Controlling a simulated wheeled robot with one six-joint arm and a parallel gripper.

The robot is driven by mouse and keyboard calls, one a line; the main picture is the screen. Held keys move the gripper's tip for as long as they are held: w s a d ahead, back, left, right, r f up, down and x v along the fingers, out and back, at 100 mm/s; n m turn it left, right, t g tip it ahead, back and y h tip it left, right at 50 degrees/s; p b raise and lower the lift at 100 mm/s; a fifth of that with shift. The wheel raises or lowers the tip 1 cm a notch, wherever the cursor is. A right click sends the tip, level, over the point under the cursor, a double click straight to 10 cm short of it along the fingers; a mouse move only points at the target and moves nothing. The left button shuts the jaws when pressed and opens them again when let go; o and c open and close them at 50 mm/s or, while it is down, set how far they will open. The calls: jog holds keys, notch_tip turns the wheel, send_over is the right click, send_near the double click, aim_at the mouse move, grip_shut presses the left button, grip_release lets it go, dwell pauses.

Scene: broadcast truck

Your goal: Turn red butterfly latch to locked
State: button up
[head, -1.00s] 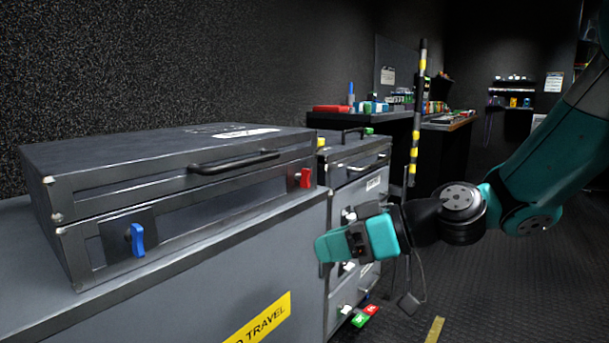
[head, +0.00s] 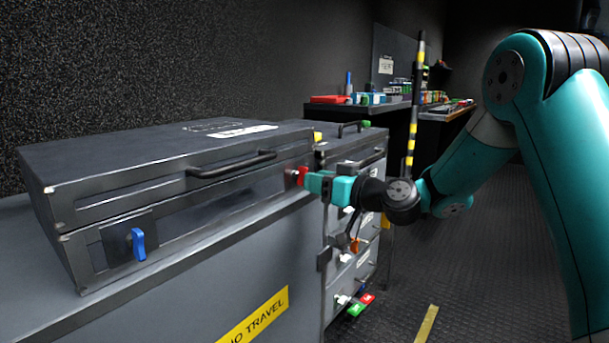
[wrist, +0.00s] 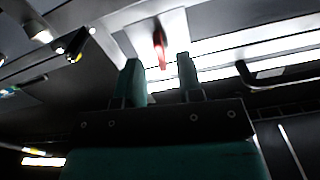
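The red butterfly latch (head: 301,175) is on the front of the dark case, near its right end. In the head view my gripper (head: 308,182) is right up at it and hides part of it. In the wrist view the red latch (wrist: 159,50) shows ahead of the gap between my two teal fingertips (wrist: 158,66). The fingers are apart with nothing held; whether they touch the latch I cannot tell. The dark case (head: 110,165) lies shut on a grey cabinet.
A blue latch (head: 138,244) stands upright at the case's left front. A black handle (head: 232,164) sticks out between the latches. A drawer unit (head: 350,255) with coloured tags stands right of the cabinet (head: 215,290). The floor at right is open.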

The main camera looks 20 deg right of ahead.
aim_at(301, 175)
jog(key=shift+x, duration=1.95)
grip_shut()
